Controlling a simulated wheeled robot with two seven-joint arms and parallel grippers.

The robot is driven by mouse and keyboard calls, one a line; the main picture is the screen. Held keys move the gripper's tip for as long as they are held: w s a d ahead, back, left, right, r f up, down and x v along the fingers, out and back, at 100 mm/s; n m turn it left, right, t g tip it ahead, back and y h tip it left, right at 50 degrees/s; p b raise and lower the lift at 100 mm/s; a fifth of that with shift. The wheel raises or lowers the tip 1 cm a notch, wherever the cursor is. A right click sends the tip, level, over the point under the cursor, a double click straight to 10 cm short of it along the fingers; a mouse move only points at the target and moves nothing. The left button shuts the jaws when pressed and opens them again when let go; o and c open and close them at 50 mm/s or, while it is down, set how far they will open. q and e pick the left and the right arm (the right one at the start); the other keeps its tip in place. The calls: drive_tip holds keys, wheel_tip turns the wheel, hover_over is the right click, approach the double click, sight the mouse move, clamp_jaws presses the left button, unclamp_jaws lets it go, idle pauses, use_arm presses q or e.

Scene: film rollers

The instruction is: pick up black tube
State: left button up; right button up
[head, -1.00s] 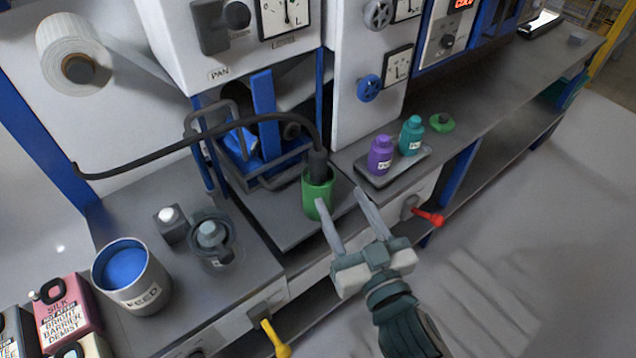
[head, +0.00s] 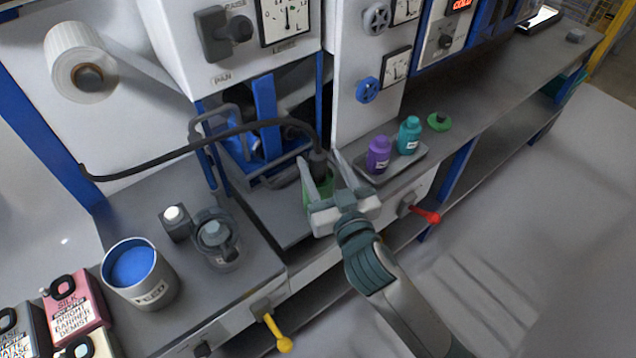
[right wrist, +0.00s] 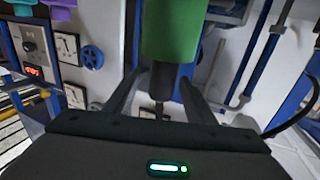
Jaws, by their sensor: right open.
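The black tube (head: 215,135) arches from the left over the bench, and its thick end (head: 318,160) stands in a green cup (head: 327,184). My right gripper (head: 320,158) is open, with one finger on each side of the cup and the tube's thick end. In the right wrist view, the green cup (right wrist: 172,30) and the dark tube end (right wrist: 163,78) lie between the spread fingers. The fingers partly hide the cup in the head view. I cannot tell whether either finger touches the tube. My left gripper is not in view.
A purple bottle (head: 378,155) and a teal bottle (head: 409,137) stand on a small tray right of the gripper. A blue-filled feed can (head: 150,290) and a glass jar (head: 217,255) stand left. Red (head: 428,216) and yellow (head: 279,338) handles jut from the bench front.

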sight(312, 149)
drive_tip(key=shift+w+a+r+p, duration=0.1)
drive_tip(key=shift+w+a+p, duration=0.1)
drive_tip(key=shift+w+p, duration=0.2)
drive_tip(key=p+x, duration=0.1)
drive_tip(key=x, duration=0.2)
drive_tip(key=shift+a, duration=0.1)
drive_tip(key=shift+w+a+f, duration=0.25)
drive_tip(key=shift+w, duration=0.3)
drive_tip(key=shift+c, duration=0.3)
drive_tip(key=c, duration=1.1)
drive_tip(key=shift+r, duration=0.1)
